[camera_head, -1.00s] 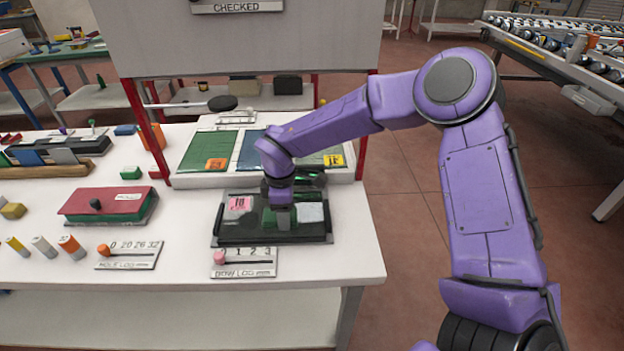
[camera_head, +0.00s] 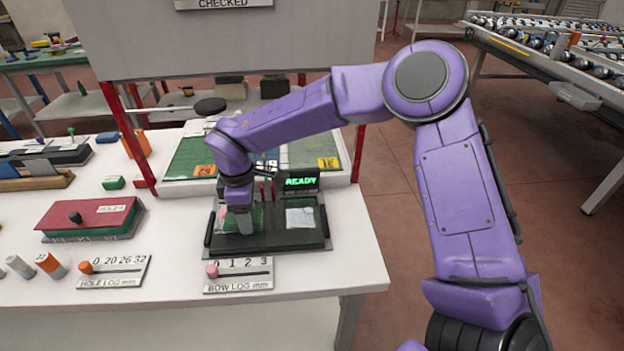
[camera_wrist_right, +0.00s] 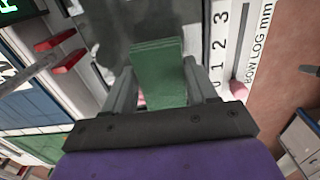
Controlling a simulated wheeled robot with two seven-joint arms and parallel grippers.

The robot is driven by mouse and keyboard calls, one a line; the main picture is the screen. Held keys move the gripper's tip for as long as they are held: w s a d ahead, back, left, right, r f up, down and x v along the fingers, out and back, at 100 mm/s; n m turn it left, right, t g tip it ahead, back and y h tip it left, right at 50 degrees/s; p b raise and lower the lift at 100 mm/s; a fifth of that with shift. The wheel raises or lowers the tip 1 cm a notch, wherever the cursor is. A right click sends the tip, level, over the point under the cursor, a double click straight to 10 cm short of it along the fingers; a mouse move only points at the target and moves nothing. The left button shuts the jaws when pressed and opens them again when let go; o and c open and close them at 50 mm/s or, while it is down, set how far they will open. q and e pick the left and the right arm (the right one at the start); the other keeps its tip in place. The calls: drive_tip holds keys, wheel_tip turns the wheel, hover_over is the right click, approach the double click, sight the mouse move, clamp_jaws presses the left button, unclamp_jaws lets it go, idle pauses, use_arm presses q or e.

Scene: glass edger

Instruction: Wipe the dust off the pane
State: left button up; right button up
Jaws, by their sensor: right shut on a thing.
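A dark flat fixture (camera_head: 268,244) with a black rim lies at the bench's front right. The pane seems to lie in it, dark and glossy; its edges are hard to make out. A pale patch (camera_head: 299,216) shows on its right part; I cannot tell whether it is dust. My right gripper (camera_head: 244,226) points down over the fixture's left part. In the right wrist view it is shut on a green block (camera_wrist_right: 159,70), with grey smudges on the dark surface (camera_wrist_right: 112,28) beyond. Whether the block touches the pane is unclear. My left gripper is out of view.
A lit READY display (camera_head: 300,182) stands behind the fixture. The bow log slider plate (camera_head: 238,276) lies in front, the hole log plate (camera_head: 114,271) to its left. A red-topped box (camera_head: 88,219) stands further left. A tray with coloured panels (camera_head: 310,153) is behind.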

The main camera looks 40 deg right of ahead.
wheel_tip(320, 180, up, 2)
drive_tip(key=shift+s+a+p, duration=0.1)
drive_tip(key=shift+s+p, duration=0.05)
drive_tip(key=shift+p, duration=0.2)
wheel_tip(320, 180, up, 2)
drive_tip(key=shift+r+p, duration=0.1)
drive_tip(key=shift+p, duration=0.5)
drive_tip(key=shift+r+p, duration=0.35)
drive_tip(key=shift+r, duration=0.4)
